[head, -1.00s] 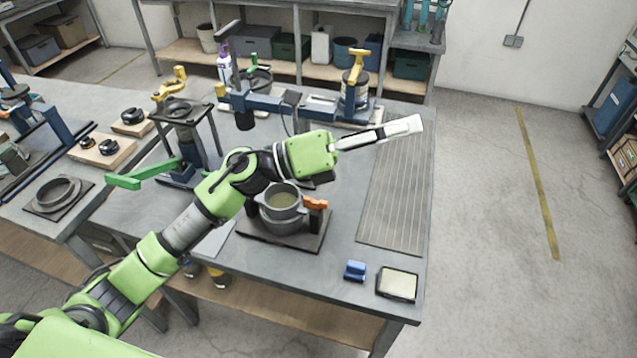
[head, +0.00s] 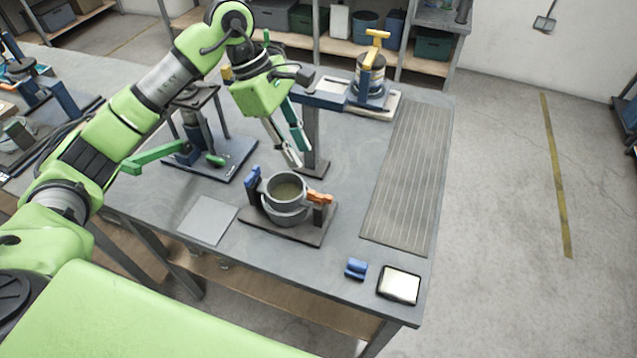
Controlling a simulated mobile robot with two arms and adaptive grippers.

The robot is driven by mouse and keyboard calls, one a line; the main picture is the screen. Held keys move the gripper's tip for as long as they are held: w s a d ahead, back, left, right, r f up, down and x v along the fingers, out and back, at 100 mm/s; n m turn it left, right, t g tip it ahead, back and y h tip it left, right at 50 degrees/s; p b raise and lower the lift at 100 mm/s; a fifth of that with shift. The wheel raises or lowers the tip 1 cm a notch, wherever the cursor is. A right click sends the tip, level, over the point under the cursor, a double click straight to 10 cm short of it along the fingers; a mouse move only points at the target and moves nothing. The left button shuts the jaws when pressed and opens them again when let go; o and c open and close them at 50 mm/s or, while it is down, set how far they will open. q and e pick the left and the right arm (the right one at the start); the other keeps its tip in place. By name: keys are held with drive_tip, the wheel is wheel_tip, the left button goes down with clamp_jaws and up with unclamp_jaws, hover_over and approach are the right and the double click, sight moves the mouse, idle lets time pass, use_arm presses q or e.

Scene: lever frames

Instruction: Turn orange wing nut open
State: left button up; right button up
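The orange wing nut (head: 319,198) sits on top of a dark post at the right side of a round grey pot (head: 285,209). A blue wing nut (head: 252,178) tops the post at the pot's left side. The pot and both posts stand on a dark base plate (head: 304,236) on the workbench. My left gripper (head: 300,157) points down, above and behind the pot in the picture, apart from the orange wing nut. Its two fingers show a gap with nothing between them. My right gripper is out of view.
A blue block (head: 356,269) and a framed pale pad (head: 398,284) lie at the bench's front right. A ribbed mat (head: 400,180) covers the right side. A stand with a green lever (head: 150,158) is left of the pot. A yellow-handled device (head: 370,80) stands behind.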

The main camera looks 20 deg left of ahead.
sight(322, 196)
use_arm(q)
drive_tip(key=p+x, duration=0.3)
drive_tip(key=x, duration=0.7)
drive_tip(key=shift+d+f+p, duration=0.3)
drive_tip(key=shift+d+p, duration=0.05)
drive_tip(key=shift+p, duration=0.05)
drive_tip(key=shift+d+f, duration=0.1)
drive_tip(key=shift+f, duration=0.4)
clamp_jaws()
